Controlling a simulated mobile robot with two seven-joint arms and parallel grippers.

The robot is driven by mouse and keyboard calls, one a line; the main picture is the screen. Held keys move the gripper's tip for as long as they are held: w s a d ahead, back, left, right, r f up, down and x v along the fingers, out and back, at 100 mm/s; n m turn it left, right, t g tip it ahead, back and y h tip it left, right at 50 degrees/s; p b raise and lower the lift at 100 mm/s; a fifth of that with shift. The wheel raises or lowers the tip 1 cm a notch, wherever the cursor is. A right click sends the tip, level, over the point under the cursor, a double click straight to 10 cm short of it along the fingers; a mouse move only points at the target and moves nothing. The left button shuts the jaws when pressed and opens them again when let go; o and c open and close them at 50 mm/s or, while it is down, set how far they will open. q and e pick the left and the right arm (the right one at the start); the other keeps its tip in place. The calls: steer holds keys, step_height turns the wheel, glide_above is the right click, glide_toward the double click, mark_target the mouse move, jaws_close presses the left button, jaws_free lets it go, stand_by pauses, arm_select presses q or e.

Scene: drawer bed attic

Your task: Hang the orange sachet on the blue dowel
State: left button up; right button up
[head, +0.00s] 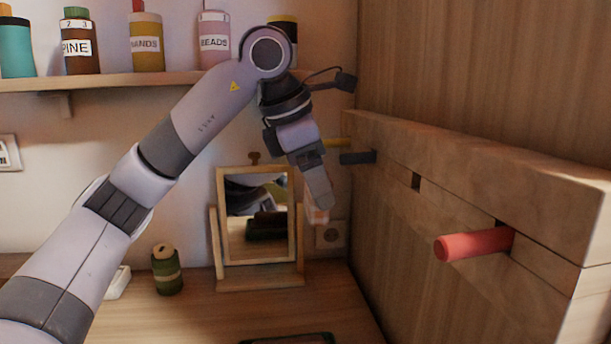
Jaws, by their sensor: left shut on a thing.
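My left gripper (318,208) hangs down in front of the back wall, right of the mirror. A dark blue dowel (357,157) sticks out to the left from the wooden rail on the right wall. The gripper's fingertips are below and left of this dowel in the picture, apart from it. My right gripper is not in view.
A framed mirror (258,272) and a green spool (167,270) stand on the wooden top. Labelled bottles line the shelf (110,82).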

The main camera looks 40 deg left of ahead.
mark_target(344, 159)
arm_select(q)
steer(key=shift+w+d+f+p, duration=0.2)
steer(key=shift+w+d, duration=0.45)
steer(key=shift+w, duration=0.1)
steer(key=shift+w+d+f+p, duration=0.2)
steer(key=shift+w+d+p, duration=0.05)
steer(key=shift+w+d, duration=0.4)
steer(key=shift+w+d+f+p, duration=0.2)
steer(key=shift+w+d, duration=0.4)
steer(key=shift+w, duration=0.2)
steer(key=shift+f, duration=0.1)
steer(key=o, duration=1.2)
steer(key=v, duration=0.7)
steer(key=shift+s, duration=0.15)
